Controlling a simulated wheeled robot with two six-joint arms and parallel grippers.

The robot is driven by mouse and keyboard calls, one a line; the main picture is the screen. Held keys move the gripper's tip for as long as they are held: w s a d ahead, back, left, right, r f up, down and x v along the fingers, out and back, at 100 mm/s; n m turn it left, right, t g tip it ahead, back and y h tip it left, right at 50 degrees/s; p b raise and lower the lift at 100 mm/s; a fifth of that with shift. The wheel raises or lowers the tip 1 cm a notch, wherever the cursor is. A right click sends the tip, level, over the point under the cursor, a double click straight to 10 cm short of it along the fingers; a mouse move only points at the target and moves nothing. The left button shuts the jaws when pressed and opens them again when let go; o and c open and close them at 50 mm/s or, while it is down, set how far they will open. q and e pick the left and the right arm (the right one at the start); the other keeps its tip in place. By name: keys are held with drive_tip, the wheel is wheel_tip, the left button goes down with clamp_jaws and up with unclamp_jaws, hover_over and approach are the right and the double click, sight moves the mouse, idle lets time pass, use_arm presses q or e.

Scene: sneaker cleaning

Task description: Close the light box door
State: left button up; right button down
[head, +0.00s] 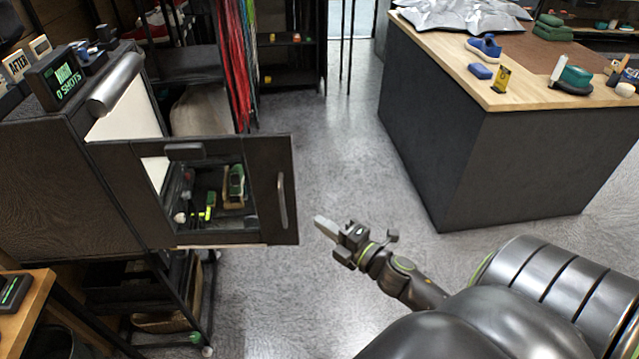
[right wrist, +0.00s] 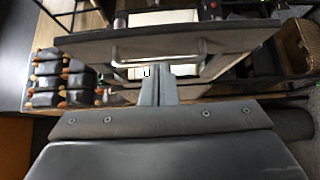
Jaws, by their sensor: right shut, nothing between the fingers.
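The light box (head: 60,200) stands at the left with its white interior (head: 125,112) showing. Its dark door (head: 262,180) stands open, out to the right of the box, and has a window and a vertical metal handle (head: 282,200). My right gripper (head: 322,225) is shut and empty, a little to the right of the door's handle edge. In the right wrist view the closed fingers (right wrist: 158,82) point at the door (right wrist: 220,42), and the handle (right wrist: 165,48) lies just ahead of the tips. My left gripper is not in view.
A display (head: 58,78) sits on top of the light box. A shelf rack (head: 165,310) is under it. Grey floor (head: 330,130) is clear between box and bench.

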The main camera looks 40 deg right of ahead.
sight(286, 199)
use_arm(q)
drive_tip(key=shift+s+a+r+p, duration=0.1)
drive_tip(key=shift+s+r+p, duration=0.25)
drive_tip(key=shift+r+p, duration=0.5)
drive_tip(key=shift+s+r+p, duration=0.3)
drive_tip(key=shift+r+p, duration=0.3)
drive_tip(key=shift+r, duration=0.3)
use_arm(e)
drive_tip(key=w+a, duration=0.1)
drive_tip(key=w, duration=0.7)
drive_tip(key=shift+w+a, duration=0.15)
drive_tip(key=shift+w, duration=0.1)
